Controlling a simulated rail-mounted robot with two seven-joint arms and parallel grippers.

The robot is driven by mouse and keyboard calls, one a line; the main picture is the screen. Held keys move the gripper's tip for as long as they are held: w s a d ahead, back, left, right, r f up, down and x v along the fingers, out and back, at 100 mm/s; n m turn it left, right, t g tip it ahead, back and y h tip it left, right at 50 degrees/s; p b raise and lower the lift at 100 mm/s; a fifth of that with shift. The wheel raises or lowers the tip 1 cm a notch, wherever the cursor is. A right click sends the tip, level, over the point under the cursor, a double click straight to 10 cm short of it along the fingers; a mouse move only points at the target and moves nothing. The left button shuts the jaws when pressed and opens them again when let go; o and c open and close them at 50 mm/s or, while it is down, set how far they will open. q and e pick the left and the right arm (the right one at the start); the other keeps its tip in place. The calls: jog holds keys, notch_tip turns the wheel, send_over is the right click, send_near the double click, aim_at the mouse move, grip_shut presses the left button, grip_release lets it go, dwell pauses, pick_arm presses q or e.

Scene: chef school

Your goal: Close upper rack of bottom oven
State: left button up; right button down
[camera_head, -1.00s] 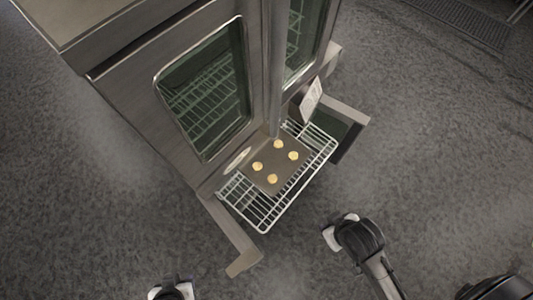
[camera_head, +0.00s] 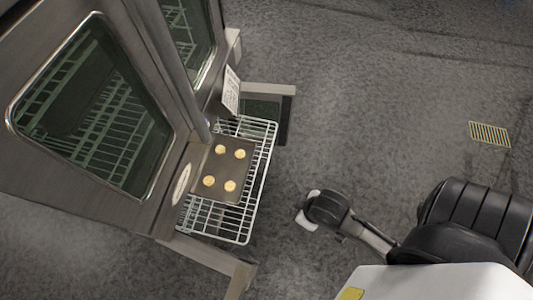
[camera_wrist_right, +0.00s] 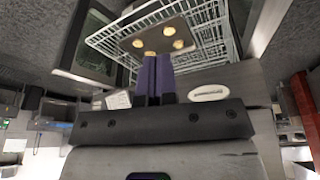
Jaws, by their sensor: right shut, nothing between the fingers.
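The bottom oven's wire rack (camera_head: 252,200) is pulled out of the open front of the steel oven. A dark baking tray (camera_head: 232,165) with several pale round pieces of dough lies on it. The rack and tray also show at the top of the right wrist view, the rack (camera_wrist_right: 208,38) beyond the fingers and the tray (camera_wrist_right: 190,30) over their tips. My right gripper (camera_head: 306,212) is apart from the rack, to its right. In the right wrist view its purple fingers (camera_wrist_right: 155,75) are together with nothing between them. My left gripper is out of view.
The open oven doors flank the rack, one behind (camera_head: 268,90) and one in front (camera_head: 212,257). The upper oven has glass doors (camera_head: 90,110) showing green-tinted racks. Grey floor (camera_head: 370,120) to the right is clear, with a yellow-striped grate (camera_head: 489,134).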

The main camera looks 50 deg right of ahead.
jog(key=d+f+h+b, duration=0.1)
jog(key=d+f+b, duration=0.3)
jog(key=f+b, duration=0.4)
jog(key=d+f+g+h+b, duration=0.1)
jog(key=d+f+b, duration=0.2)
jog(key=f+b, duration=0.5)
jog(key=d+f+h+b, duration=0.1)
jog(key=d+f+b, duration=0.35)
jog(key=f, duration=0.65)
jog(key=w+d+f+t+h+b, duration=0.1)
jog(key=d+f+h+b, duration=0.2)
jog(key=d+f+b, duration=0.55)
jog(key=w+d+n+t+h+b, duration=0.35)
jog(key=w+d+n+t, duration=0.25)
jog(key=d+n+t, duration=0.25)
jog(key=w+a+n+t+y, duration=0.1)
jog(key=a+n+y, duration=0.7)
jog(key=n, duration=0.8)
jog(key=a+n+t+y, duration=0.1)
jog(key=a+n+y, duration=0.65)
jog(key=n, duration=0.75)
jog(key=w+a+f+y, duration=0.1)
jog(key=w+a+f, duration=0.2)
jog(key=w, duration=0.9)
jog(key=shift+w+a+f+y+b, duration=0.15)
jog(key=shift+a+y+b, duration=0.25)
jog(key=shift+a, duration=0.8)
